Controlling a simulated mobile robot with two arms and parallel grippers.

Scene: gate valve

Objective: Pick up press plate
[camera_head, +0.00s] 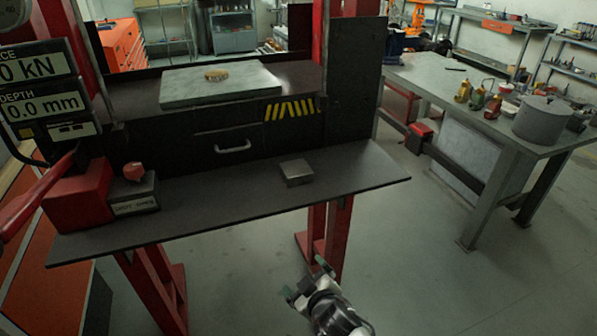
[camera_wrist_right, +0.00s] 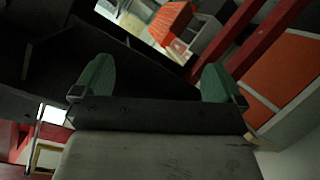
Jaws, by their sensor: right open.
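A small square grey metal block (camera_head: 296,173), which looks like the press plate, lies flat on the dark front shelf (camera_head: 230,190), right of its middle. My right gripper (camera_head: 307,279) is in front of and below the shelf edge, apart from the block. Its green-padded fingers are spread with nothing between them; they also show in the right wrist view (camera_wrist_right: 158,82). I cannot make out the block in the wrist view. My left gripper is not in view.
On the shelf's left stand a red box (camera_head: 78,198) with a red lever and a dark box with a red knob (camera_head: 134,190). A drawer handle (camera_head: 233,149) sticks out behind the shelf. Red press legs (camera_head: 325,240) stand below. A workbench (camera_head: 440,90) is at the right.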

